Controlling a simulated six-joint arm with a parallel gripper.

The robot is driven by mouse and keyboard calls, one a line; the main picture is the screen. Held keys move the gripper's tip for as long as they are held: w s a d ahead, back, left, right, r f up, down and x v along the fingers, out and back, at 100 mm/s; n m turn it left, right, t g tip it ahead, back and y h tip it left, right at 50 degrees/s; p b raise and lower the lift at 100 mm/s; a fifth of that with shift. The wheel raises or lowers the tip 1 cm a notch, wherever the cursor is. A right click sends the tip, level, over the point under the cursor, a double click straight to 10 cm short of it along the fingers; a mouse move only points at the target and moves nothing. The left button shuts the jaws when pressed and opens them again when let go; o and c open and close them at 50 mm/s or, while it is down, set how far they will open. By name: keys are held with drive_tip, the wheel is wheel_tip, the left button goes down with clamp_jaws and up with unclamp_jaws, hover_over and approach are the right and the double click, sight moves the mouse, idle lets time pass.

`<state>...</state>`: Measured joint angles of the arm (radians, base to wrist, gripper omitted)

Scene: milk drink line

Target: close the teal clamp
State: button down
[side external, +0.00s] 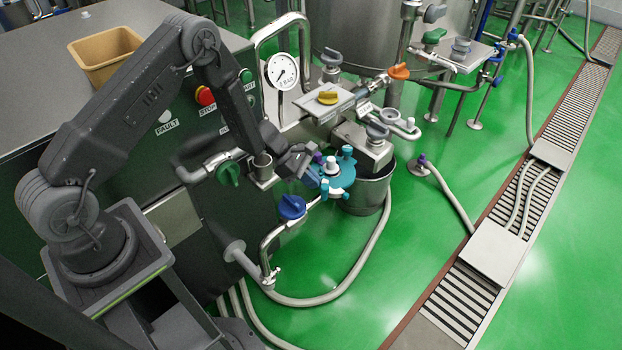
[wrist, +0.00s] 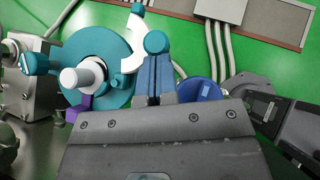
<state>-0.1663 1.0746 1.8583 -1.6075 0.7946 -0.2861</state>
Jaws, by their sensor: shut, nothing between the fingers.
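The teal clamp is a round teal disc with a white capped stub at its centre and teal knobs around its edge. It is right of my gripper (side external: 312,181) in the side view, as the teal clamp (side external: 340,177), and at left in the wrist view (wrist: 112,85). A white curved piece (wrist: 133,48) spans part of its edge. My gripper (wrist: 154,62) is shut and empty, its blue-grey fingers pointing at a teal knob (wrist: 155,42). I cannot tell whether they touch. A purple piece (wrist: 82,106) sits by the disc's lower edge.
A blue knob (side external: 292,207) is just below my gripper, and a green knob (side external: 228,173) is at left. A steel bucket (side external: 372,188) stands under the clamp. A hose (side external: 345,283) loops below. Pipes and a pressure gauge (side external: 282,71) rise behind.

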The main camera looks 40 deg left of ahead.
sight(328, 185)
drive_tip(key=shift+w+d, duration=0.2)
drive_tip(key=shift+d, duration=0.25)
drive_tip(key=d+n+t, duration=0.1)
drive_tip(key=w+d+n+t+y, duration=0.1)
drive_tip(key=shift+w+n, duration=0.15)
drive_tip(key=shift+n, duration=0.25)
drive_tip(key=shift+w+d, duration=0.2)
drive_tip(key=shift+w, duration=0.75)
drive_tip(key=shift+w+d, duration=0.15)
drive_tip(key=shift+w, duration=0.8)
drive_tip(key=shift+w+d, duration=0.2)
drive_tip(key=shift+w, duration=0.9)
